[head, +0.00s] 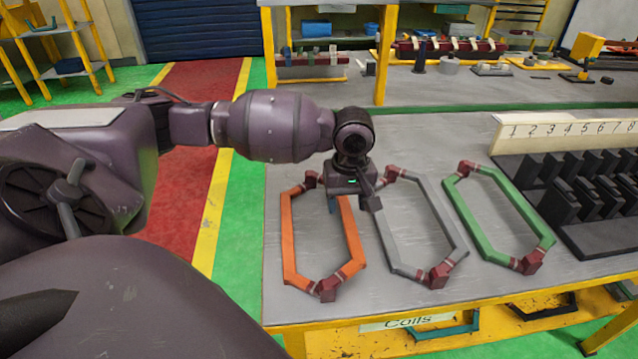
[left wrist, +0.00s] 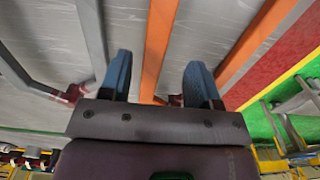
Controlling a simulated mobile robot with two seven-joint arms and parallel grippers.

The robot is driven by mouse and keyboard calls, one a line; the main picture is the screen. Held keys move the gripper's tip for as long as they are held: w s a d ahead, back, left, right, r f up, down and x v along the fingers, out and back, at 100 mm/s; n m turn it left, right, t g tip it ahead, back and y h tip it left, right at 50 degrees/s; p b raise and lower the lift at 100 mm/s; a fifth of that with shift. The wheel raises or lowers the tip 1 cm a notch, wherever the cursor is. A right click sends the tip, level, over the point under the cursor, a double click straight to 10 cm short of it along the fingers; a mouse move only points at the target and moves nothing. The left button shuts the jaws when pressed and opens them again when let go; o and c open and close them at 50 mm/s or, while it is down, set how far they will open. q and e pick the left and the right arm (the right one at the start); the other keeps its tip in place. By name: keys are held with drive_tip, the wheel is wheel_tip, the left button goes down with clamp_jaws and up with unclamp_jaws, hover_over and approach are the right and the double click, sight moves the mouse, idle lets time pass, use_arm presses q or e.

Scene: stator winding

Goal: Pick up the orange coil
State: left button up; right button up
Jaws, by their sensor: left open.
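The orange coil (head: 287,238) is a long six-sided loop with dark red end pieces. It lies flat on the grey table, leftmost of three coils. My left gripper (head: 350,204) points down over the far right part of the orange coil. In the left wrist view my left gripper (left wrist: 160,78) has its two blue fingers apart, with one long orange bar (left wrist: 158,45) showing between them. Whether the fingers are level with the bar or above it I cannot tell. My arm hides part of the coil's far end. My right gripper is not in view.
A grey coil (head: 445,215) lies close to the right, then a green coil (head: 520,206). A black slotted rack with a numbered board (head: 570,130) stands at the right of the table. Bare tabletop lies in front of the coils. A yellow shelf with a "Coils" label (head: 408,322) is below.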

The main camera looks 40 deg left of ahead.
sight(348, 216)
use_arm(q)
drive_tip(key=shift+f, duration=0.5)
drive_tip(key=f, duration=0.1)
drive_tip(key=f+b, duration=0.1)
drive_tip(key=f, duration=0.2)
drive_tip(key=shift+w+f+b, duration=0.15)
drive_tip(key=shift+w+b, duration=0.1)
drive_tip(key=shift+b, duration=0.05)
drive_tip(key=c, duration=0.9)
clamp_jaws()
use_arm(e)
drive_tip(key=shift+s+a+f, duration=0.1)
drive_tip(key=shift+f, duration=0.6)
